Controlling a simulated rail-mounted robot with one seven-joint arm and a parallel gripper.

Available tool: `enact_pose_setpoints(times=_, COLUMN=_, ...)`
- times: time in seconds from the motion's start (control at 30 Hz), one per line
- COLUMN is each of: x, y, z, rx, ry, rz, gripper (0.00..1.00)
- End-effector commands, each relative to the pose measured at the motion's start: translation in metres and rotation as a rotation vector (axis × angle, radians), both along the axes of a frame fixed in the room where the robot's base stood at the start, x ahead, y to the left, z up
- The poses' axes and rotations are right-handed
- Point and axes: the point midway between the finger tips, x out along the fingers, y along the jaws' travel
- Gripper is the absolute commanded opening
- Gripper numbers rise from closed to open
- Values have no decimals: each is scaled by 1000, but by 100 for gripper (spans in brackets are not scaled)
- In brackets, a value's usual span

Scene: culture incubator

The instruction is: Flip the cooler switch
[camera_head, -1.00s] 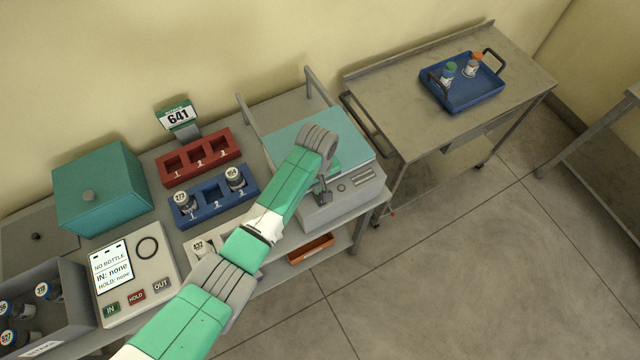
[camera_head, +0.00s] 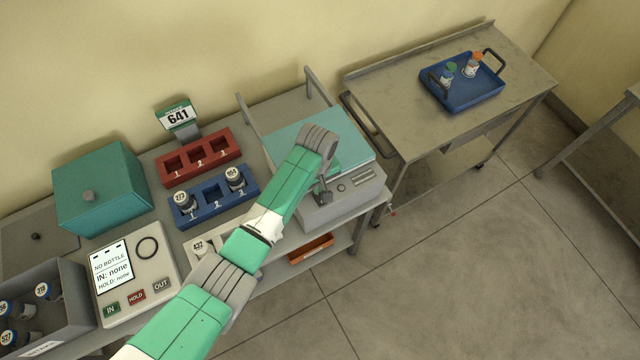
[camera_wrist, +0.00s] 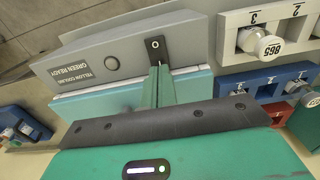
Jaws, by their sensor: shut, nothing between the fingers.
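The cooler (camera_head: 312,215) is a grey box with a teal lid, at the right end of the bench in the head view. In the wrist view its grey front panel (camera_wrist: 190,45) carries a label reading "YELLOW COOLING GREEN READY", a round grey lamp (camera_wrist: 111,63) that looks unlit, and a small black switch (camera_wrist: 155,44) with a white "O" mark. My gripper (camera_wrist: 158,70) is shut and empty. Its green fingertips lie at the switch's lower end in that view and hide that part; I cannot tell whether they touch it.
Red (camera_head: 212,172) and blue (camera_head: 213,216) racks stand left of the cooler, the blue one holding bottles. Two upright posts (camera_head: 316,86) rise behind the cooler. A side cart (camera_head: 400,75) bears a blue tray (camera_head: 490,92). The floor in front is clear.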

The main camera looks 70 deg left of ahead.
Motion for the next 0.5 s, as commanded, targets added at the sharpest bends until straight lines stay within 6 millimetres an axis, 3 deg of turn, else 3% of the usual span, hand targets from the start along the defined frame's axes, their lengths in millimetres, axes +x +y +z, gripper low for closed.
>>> enact_pose_setpoints(times=0.5, x=0, y=0, z=-5, rx=0, ry=0, rz=0, gripper=0)
